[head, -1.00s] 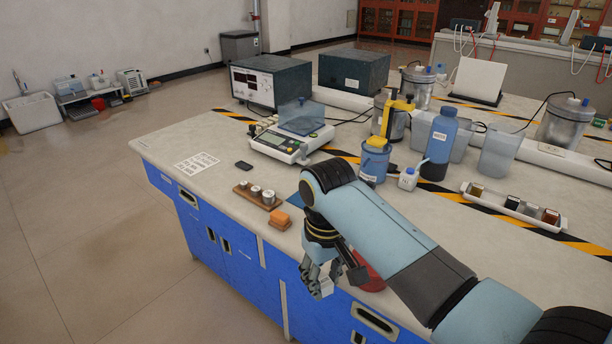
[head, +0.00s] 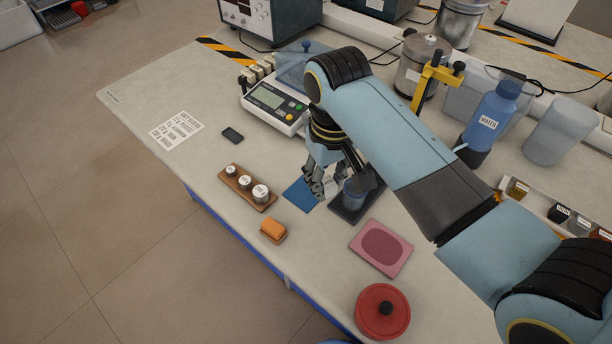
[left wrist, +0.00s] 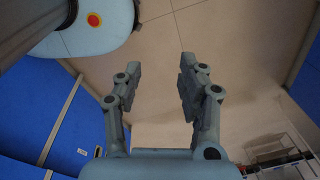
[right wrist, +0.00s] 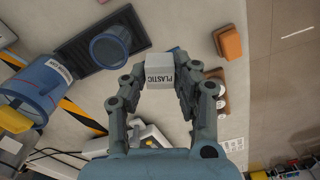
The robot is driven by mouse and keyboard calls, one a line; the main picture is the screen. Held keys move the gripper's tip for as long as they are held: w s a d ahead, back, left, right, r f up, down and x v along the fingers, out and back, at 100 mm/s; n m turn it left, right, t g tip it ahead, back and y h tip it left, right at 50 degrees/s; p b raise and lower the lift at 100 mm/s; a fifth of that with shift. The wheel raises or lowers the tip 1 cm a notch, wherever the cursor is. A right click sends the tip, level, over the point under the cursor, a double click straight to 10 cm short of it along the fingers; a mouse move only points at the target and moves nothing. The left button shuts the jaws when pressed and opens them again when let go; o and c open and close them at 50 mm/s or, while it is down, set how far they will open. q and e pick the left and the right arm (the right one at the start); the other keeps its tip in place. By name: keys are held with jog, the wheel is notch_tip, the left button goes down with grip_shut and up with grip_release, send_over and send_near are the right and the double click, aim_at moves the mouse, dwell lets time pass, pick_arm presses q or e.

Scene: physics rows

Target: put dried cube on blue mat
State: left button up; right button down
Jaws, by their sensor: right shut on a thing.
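My right gripper (head: 318,190) is shut on a pale grey cube marked PLASTIC (right wrist: 160,68), which sits between its fingertips in the right wrist view. In the head view the fingers are over or beside the blue mat (head: 299,195), which they partly cover. I cannot tell the cube's height above the mat.
A dark tray (head: 345,214) with a blue cup (head: 354,193) stands close right of the gripper. A wooden block with weights (head: 247,188), an orange block (head: 273,230), a pink pad (head: 381,247) and a red lidded pot (head: 382,311) lie nearby. A balance (head: 275,105) stands behind.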

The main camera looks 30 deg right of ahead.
send_near(305, 193)
jog(key=shift+s+d+f, duration=0.1)
jog(key=shift+s+f, duration=0.05)
jog(key=shift+s, duration=0.4)
jog(key=shift+s+d+f, duration=0.1)
jog(key=shift+s, duration=0.4)
jog(key=shift+w+a+f+b, duration=0.1)
jog(key=shift+w+f+b, duration=0.05)
jog(key=shift+w+f, duration=0.3)
jog(key=shift+w+f+b, duration=0.15)
jog(key=shift+w+f, duration=0.05)
jog(key=shift+w, duration=0.3)
jog(key=shift+w+f, duration=0.1)
jog(key=shift+w, duration=0.05)
notch_tip(305, 193, down, 3)
jog(key=shift+f, duration=0.6)
jog(key=c, duration=1)
grip_release()
pick_arm(q)
jog(key=shift+w+d+f, duration=0.15)
jog(key=shift+w+f, duration=0.3)
jog(key=shift+w, duration=0.35)
